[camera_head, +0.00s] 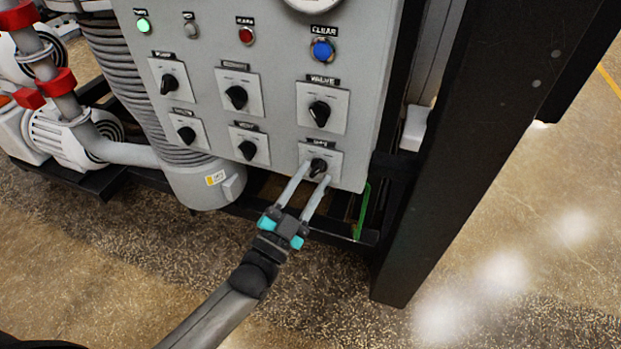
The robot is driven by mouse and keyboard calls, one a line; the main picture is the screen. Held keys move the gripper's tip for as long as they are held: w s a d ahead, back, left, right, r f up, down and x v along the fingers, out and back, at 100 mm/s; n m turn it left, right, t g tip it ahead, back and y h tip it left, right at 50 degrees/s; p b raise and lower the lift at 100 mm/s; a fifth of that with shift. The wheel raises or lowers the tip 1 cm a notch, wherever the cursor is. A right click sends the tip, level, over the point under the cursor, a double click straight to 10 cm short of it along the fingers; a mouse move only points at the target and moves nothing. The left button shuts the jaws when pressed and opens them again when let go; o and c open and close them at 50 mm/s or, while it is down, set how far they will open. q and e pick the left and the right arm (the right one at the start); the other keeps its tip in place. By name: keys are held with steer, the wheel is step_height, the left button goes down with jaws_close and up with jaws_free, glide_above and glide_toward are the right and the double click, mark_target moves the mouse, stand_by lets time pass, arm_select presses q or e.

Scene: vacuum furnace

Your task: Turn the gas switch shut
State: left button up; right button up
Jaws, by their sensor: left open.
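The gas switch (318,167) is a black rotary knob on a light square plate at the bottom right of the grey control panel (284,55). Its label above is small and hard to read. My left gripper (315,180) reaches up from below, with its two long grey fingers apart and their tips at the lower edge of the knob, one on each side. I cannot tell whether the tips touch the knob. My right gripper is not in view.
Several similar black knobs sit on the panel, one labelled VALVE (319,112) right above. A blue button (322,50), a red light (246,35) and a green light (143,26) are higher up. A black post (450,150) stands right of the panel. Bare floor lies below.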

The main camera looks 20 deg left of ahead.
arm_select(q)
jaws_close()
stand_by(0.3)
stand_by(0.3)
